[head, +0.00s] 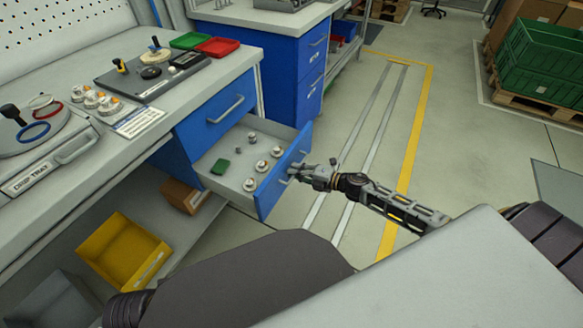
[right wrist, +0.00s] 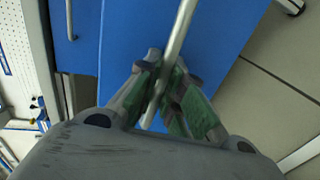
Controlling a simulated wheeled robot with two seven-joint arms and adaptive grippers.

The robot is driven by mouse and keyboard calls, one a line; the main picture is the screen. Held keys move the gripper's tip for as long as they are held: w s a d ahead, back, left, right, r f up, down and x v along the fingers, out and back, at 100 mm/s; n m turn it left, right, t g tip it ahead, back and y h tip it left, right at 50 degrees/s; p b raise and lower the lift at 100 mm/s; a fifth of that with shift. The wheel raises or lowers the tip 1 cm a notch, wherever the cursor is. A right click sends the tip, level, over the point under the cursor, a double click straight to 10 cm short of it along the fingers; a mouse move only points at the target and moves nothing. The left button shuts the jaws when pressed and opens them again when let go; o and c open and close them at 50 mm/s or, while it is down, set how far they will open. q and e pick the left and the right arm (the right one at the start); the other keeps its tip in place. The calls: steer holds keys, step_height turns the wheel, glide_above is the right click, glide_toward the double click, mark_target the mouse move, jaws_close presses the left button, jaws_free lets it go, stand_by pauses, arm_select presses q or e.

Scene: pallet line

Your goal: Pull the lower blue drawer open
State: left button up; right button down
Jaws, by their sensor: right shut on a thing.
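The lower blue drawer (head: 270,185) is pulled out from the workbench in the head view, with its inside showing. Several small round parts and a green block (head: 220,167) lie on its grey floor. My right gripper (head: 303,172) is at the drawer's front face, on its handle. In the right wrist view the silver bar handle (right wrist: 178,45) runs between the two fingers of the gripper (right wrist: 163,92), which are shut on it. The blue drawer front fills much of that view. My left gripper does not show in the head view.
The upper blue drawer (head: 215,112) above is shut. A yellow bin (head: 125,250) and a brown box (head: 185,195) sit under the bench.

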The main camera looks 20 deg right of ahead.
steer(key=shift+s+d, duration=0.2)
steer(key=shift+s, duration=0.1)
steer(key=c, duration=1.5)
jaws_free()
steer(key=shift+d, duration=0.1)
steer(key=shift+v, duration=5.9)
